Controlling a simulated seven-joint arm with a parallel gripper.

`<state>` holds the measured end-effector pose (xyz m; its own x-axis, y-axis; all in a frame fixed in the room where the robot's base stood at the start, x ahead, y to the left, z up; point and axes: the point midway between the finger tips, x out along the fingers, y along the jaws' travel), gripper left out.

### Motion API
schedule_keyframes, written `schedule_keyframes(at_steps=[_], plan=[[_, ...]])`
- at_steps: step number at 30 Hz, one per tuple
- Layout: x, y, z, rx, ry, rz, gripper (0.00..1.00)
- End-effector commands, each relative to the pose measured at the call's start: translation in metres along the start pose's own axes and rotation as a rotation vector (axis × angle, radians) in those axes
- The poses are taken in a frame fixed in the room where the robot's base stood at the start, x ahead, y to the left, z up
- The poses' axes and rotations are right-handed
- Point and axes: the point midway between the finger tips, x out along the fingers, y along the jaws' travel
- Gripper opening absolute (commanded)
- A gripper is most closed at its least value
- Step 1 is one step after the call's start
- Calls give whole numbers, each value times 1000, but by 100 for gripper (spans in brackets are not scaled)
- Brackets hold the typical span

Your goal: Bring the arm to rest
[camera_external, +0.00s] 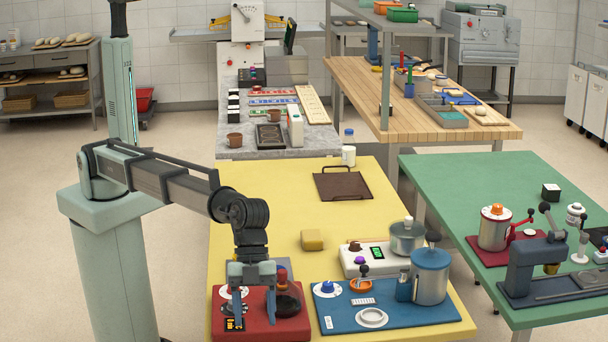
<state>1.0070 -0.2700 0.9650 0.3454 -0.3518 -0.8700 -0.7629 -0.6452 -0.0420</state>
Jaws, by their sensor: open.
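My gripper (254,308) is open and points down over the red base (290,328) at the near left of the yellow table (245,205). Its two blue-grey fingers are apart, with nothing visible held between them. One finger hangs in front of a small dark panel with orange marks (234,324). The other is just left of a red-topped dark knob or handle (283,281) on the base. I cannot tell whether the fingers touch the base. My arm reaches from its column at the left, bent down at the wrist.
Right of my gripper, a blue mat (420,317) holds a blue canister (430,275), a white dish (372,317) and knobs. The yellow table's left middle is clear.

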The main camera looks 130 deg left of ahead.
Motion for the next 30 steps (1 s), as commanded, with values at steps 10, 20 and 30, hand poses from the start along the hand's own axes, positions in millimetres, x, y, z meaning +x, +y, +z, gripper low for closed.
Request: schedule_keyframes(at_steps=[10,20,30], plan=[[98,187,-53,-19,98,92,61],[174,300,-8,-99,90,152,61],[235,288,156,-239,-82,132,61]])
